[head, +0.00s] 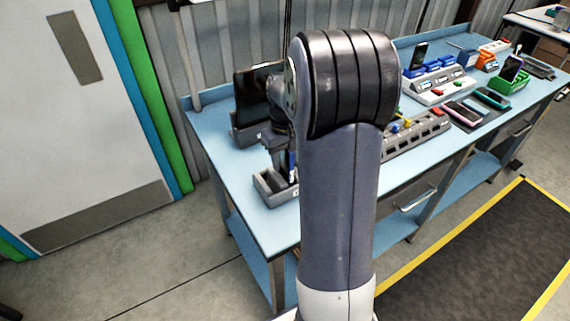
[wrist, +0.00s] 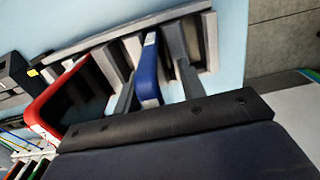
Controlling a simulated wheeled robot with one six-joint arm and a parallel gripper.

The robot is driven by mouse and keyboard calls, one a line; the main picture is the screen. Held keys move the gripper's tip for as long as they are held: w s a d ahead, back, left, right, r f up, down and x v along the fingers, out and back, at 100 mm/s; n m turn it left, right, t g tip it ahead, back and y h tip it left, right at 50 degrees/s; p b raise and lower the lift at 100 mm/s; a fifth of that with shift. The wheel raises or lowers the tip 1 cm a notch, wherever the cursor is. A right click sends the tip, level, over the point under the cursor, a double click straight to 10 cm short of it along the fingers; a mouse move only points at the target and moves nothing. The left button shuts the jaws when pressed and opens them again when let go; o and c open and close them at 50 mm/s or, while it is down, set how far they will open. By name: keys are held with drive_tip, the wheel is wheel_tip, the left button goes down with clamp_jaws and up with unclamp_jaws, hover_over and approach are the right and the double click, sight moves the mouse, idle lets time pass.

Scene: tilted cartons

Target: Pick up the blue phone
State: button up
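The blue phone (wrist: 147,72) stands on edge in a slot of a grey holder (wrist: 207,40) in the wrist view. My gripper (wrist: 154,76) is open, with one finger on each side of the blue phone and what looks like a gap on both sides. In the head view my arm hides most of this spot. There, a small strip of blue (head: 291,160) shows by my gripper, above the grey holder (head: 268,192) near the bench's left end.
A red-edged device (wrist: 48,98) stands just left in the wrist view. A dark tablet (head: 250,92) stands behind my gripper on the blue bench (head: 213,125). A grey slotted rack (head: 415,132), a green tray (head: 510,82) and several phones are farther right.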

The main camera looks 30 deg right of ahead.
clamp_jaws()
idle(0.3)
